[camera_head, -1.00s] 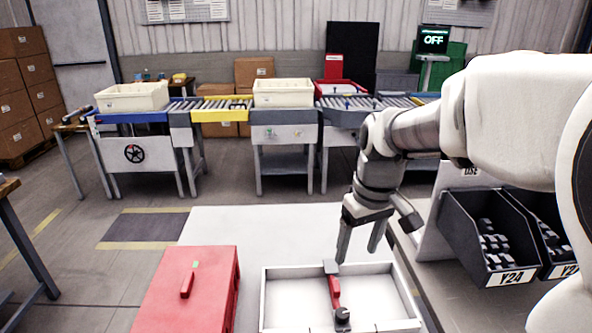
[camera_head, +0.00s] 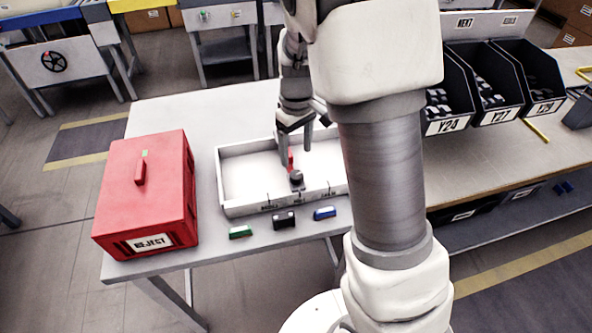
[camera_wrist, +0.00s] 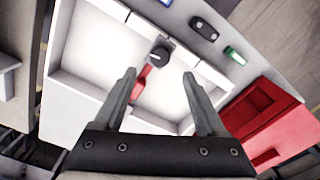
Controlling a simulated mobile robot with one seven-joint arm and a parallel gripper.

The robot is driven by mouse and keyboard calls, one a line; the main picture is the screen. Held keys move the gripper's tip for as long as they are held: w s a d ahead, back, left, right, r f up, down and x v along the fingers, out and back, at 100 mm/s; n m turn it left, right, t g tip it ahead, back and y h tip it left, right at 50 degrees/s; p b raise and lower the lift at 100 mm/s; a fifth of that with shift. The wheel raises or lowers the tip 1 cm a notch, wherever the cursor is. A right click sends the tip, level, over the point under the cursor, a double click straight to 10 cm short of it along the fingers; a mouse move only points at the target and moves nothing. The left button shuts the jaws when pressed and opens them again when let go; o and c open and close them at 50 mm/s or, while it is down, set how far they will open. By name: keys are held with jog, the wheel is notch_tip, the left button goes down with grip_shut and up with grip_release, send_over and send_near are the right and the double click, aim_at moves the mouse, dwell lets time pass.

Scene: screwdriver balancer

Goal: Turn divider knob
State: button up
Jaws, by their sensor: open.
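The divider knob (camera_head: 297,178) is a small dark round knob at the front wall of a white tray (camera_head: 238,208). It also shows in the wrist view (camera_wrist: 160,54), ahead of my fingers. A red divider (camera_wrist: 140,84) runs back from the knob inside the tray; my gripper partly hides it in the head view (camera_head: 291,160). My gripper (camera_head: 296,154) is open above the tray, pointing down, behind the knob. In the wrist view my fingers (camera_wrist: 162,76) stand apart on either side of the divider, with nothing held between them.
A red REJECT box (camera_head: 145,195) stands left of the tray. Green (camera_head: 240,232), black (camera_head: 284,220) and blue (camera_head: 325,213) small blocks lie in front of the tray. Black bins (camera_head: 446,100) stand on a bench at right. My arm hides the tray's right end.

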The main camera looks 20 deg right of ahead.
aim_at(296, 174)
notch_tip(296, 174, down, 8)
jog(key=shift+r+b, duration=0.25)
jog(key=shift+b, duration=0.1)
grip_shut()
